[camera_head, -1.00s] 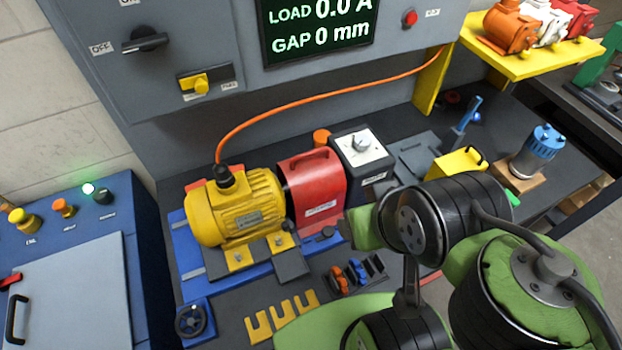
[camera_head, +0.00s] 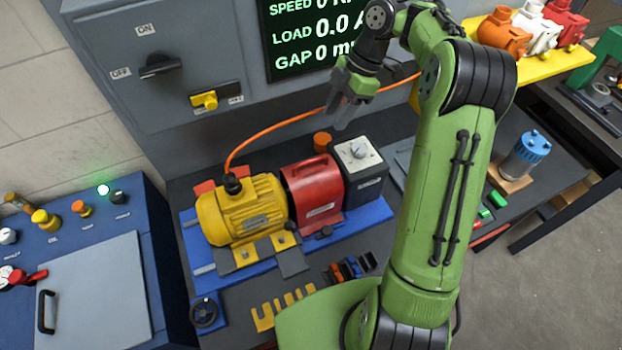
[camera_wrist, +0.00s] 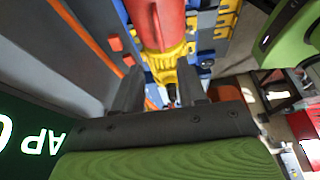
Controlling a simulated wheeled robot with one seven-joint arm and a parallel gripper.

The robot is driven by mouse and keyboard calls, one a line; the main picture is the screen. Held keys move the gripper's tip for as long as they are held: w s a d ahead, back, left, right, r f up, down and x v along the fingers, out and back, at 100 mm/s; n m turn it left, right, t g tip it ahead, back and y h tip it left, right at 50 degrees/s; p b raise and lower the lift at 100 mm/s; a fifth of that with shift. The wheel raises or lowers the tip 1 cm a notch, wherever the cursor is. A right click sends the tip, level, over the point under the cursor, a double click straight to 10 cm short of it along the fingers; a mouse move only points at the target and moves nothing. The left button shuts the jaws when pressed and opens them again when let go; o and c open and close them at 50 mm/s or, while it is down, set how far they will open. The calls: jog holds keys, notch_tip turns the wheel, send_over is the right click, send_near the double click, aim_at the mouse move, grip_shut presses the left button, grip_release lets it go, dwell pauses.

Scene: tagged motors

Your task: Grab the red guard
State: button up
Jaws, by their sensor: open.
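The red guard (camera_head: 314,188) is a red cover with a handle on top. It stands on the blue base between the yellow motor (camera_head: 243,212) and a grey box with a white dial top (camera_head: 358,160). My gripper (camera_head: 345,110) is open and empty, raised above and behind the guard, near the panel. In the wrist view my gripper's two dark fingers (camera_wrist: 157,85) are spread apart. A red rounded body (camera_wrist: 158,22) with yellow parts below it lies beyond them; I cannot tell for sure whether it is the guard.
The grey control panel (camera_head: 150,70) with switches and a display rises close behind my gripper. An orange cable (camera_head: 290,122) runs from the motor past it. Yellow shims (camera_head: 280,308) lie in front. A blue console (camera_head: 75,270) stands at the left.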

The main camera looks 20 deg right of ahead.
jog(key=b, duration=0.3)
send_near(311, 160)
jog(key=x, duration=0.5)
jog(key=shift+d+f, duration=0.1)
jog(key=shift+d, duration=0.05)
jog(key=x, duration=0.4)
jog(key=shift+a+f+p, duration=0.25)
jog(key=shift+a+p, duration=0.05)
jog(key=shift+p, duration=0.1)
jog(key=shift+a+f, duration=0.1)
jog(key=shift+f, duration=0.3)
jog(key=shift+c, duration=0.9)
grip_shut()
jog(key=shift+r, duration=0.15)
